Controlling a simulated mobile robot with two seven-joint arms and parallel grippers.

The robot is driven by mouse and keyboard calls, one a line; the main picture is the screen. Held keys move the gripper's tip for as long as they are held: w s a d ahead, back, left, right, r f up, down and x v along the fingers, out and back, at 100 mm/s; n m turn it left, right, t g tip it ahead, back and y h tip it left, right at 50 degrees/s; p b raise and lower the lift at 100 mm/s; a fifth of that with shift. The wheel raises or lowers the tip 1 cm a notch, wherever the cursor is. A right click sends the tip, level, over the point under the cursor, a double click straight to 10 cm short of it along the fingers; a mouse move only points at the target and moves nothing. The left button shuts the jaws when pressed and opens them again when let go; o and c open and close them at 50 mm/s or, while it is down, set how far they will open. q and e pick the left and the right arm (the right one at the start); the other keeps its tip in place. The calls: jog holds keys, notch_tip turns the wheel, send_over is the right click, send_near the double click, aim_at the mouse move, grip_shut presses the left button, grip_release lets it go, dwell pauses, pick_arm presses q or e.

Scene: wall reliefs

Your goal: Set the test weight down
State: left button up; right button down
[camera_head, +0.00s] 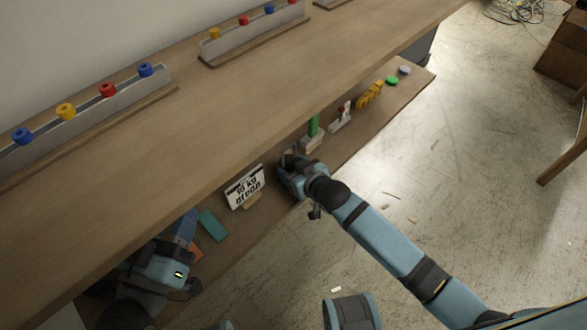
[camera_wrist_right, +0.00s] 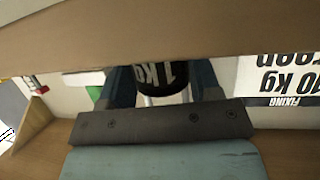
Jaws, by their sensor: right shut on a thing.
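The test weight (camera_wrist_right: 160,77) is a black cylinder marked "1KG" in white, seen in the right wrist view. My right gripper (camera_wrist_right: 162,88) is shut on it, with a finger at each side. In the head view my right gripper (camera_head: 289,160) reaches in over the lower shelf (camera_head: 345,150), close to the upper shelf's front edge. The weight is hardly distinguishable there, and I cannot tell whether it touches the shelf.
A white sign (camera_head: 245,187) stands left of the right gripper; it also shows in the wrist view (camera_wrist_right: 287,80). A green post (camera_head: 313,126), a yellow object (camera_head: 369,95) and a teal block (camera_head: 212,225) are on the lower shelf. The upper shelf (camera_head: 190,130) overhangs closely.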

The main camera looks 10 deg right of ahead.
jog(key=shift+r, duration=0.1)
jog(key=c, duration=0.8)
grip_release()
jog(key=shift+f, duration=0.25)
jog(key=o, duration=0.5)
pick_arm(q)
jog(key=shift+f, duration=0.15)
pick_arm(e)
jog(key=shift+r, duration=0.15)
jog(key=shift+s+d+r, duration=0.1)
jog(key=shift+s+r, duration=0.05)
jog(key=shift+s, duration=0.1)
pick_arm(q)
notch_tip(320, 180, down, 6)
jog(key=a+g+y+p, duration=0.2)
jog(key=g+p, duration=0.1)
jog(key=shift+s+a+f+y+p, duration=0.15)
jog(key=shift+s+a+y+p, duration=0.05)
jog(key=shift+a+y+p, duration=0.1)
pick_arm(e)
jog(key=v, duration=1.1)
jog(key=shift+s+d+r, duration=0.1)
jog(key=shift+s, duration=0.1)
pick_arm(q)
jog(key=shift+d, duration=0.1)
